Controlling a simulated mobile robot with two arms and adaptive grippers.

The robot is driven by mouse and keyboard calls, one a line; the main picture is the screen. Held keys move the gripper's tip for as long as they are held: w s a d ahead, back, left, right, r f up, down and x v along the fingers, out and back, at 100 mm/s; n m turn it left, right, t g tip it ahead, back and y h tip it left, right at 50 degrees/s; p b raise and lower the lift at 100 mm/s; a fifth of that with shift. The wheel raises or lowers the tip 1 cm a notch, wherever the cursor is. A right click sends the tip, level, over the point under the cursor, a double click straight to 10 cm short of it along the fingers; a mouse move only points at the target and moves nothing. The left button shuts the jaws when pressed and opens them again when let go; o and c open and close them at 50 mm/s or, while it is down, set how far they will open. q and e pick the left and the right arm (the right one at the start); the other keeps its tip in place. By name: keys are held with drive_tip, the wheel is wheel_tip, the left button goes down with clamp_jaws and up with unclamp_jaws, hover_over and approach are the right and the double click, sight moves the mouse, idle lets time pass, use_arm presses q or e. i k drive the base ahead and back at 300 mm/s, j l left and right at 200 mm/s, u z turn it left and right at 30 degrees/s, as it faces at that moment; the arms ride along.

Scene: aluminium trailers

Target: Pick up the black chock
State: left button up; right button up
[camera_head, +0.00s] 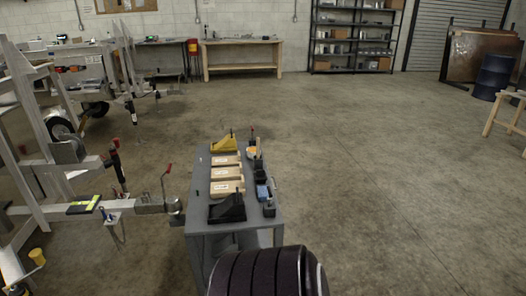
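The black chock (228,208) is a dark wedge lying on the near end of the narrow grey table (197,215). Its near face and sloped top show, and nothing visible covers it. Neither of my grippers is in view, so nothing is seen touching the chock.
Behind the chock on the table are several pale wooden blocks (227,174), a yellow wedge (224,143) and small tools along the right. Aluminium trailer frames (30,165) stand close on the left. A dark ribbed cylinder fills the bottom middle. Open floor (380,180) lies to the right.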

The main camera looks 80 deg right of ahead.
sight(233, 205)
drive_tip(key=z, duration=2.4)
drive_tip(key=i+j+z, duration=0.15)
drive_tip(key=i+j, duration=0.2)
drive_tip(key=j, duration=0.1)
